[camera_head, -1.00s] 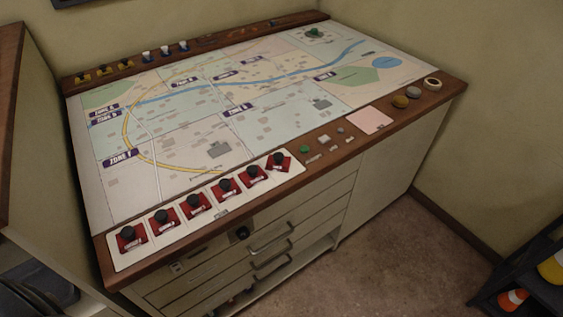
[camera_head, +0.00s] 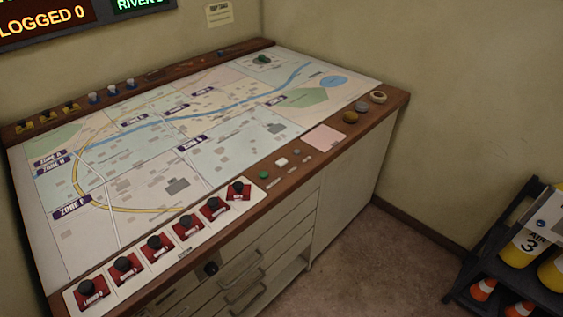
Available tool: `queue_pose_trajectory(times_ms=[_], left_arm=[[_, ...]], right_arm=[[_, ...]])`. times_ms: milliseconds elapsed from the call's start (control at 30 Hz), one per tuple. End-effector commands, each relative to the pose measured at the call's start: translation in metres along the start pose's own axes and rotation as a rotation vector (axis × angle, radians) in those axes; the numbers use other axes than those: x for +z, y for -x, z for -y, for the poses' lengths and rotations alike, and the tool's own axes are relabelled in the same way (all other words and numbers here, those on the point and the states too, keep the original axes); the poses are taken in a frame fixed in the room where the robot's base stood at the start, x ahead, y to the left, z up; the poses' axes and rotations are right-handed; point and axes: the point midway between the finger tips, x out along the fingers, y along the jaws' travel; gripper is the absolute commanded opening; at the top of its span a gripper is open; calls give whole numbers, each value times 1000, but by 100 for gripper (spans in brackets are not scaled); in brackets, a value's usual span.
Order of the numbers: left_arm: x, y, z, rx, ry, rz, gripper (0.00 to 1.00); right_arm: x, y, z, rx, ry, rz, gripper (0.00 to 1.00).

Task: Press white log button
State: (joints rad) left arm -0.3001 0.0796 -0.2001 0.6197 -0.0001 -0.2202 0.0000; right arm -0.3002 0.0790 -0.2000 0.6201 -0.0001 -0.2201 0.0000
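A small white button (camera_head: 281,162) sits on the wooden front rim of the console, between a green button (camera_head: 264,174) and a small grey piece (camera_head: 297,151). Its label is too small to read, so I cannot confirm that it is the log button. Neither of my grippers is in view.
The map console (camera_head: 110,170) carries a row of black-knobbed red controls (camera_head: 155,247) along its front left. A pink pad (camera_head: 325,138) lies right of the buttons. A dark rack (camera_head: 497,262) with cones and yellow cylinders stands at right. Carpet between is clear.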

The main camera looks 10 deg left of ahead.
Motion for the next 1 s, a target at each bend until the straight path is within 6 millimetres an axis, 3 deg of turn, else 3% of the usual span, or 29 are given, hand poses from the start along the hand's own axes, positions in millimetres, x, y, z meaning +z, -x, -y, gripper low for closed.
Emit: queue_pose_trajectory(times_ms=[233, 533, 1000], left_arm=[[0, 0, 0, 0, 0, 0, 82], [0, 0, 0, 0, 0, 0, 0], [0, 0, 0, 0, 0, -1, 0]], right_arm=[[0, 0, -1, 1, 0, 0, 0], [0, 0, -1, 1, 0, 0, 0], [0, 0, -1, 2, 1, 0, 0]])
